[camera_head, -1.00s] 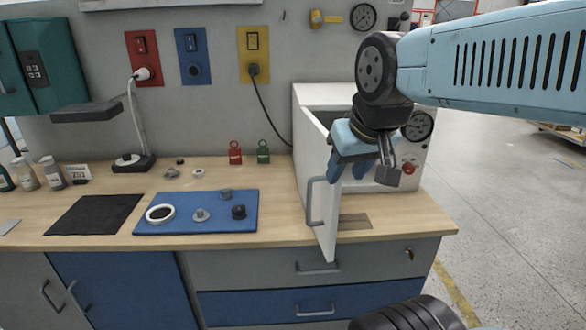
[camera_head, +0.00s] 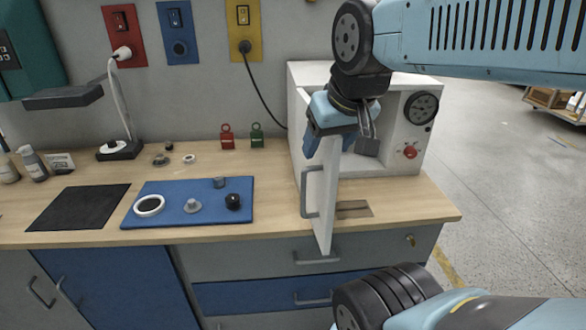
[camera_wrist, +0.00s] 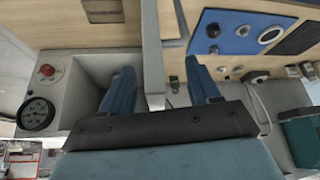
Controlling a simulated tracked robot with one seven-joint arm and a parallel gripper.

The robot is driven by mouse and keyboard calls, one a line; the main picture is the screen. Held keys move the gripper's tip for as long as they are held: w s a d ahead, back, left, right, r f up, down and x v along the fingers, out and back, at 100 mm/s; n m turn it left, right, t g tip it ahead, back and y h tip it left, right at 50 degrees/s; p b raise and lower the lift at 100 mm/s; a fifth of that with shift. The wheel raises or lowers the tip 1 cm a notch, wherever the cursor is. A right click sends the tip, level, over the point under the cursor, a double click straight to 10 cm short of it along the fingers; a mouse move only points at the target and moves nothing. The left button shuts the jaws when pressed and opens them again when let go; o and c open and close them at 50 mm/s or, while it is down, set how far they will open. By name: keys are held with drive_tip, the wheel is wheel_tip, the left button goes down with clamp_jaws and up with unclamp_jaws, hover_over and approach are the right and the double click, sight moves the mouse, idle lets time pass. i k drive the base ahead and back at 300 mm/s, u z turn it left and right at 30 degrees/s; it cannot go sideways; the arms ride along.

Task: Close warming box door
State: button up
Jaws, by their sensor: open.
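The white warming box (camera_head: 408,142) stands at the right end of the bench. Its front opening is partly visible behind my arm. The white door (camera_head: 322,205) hangs open, swung out toward the bench's front edge, with a grey handle (camera_head: 305,193) on its left face. My gripper (camera_head: 332,143) is open at the door's upper part. In the wrist view, the door edge (camera_wrist: 151,45) runs between the two spread fingers of my gripper (camera_wrist: 158,68), with the handle (camera_wrist: 178,45) on the right. Whether either finger touches the door is unclear.
A blue mat (camera_head: 185,212) with a white ring and small parts lies left of the door. A black mat (camera_head: 78,207) is farther left. Drawers (camera_head: 270,265) are below the benchtop; open floor lies to the right.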

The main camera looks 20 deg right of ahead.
sight(303, 167)
drive_tip(key=u, duration=0.05)
drive_tip(key=k, duration=1)
drive_tip(key=u, duration=0.05)
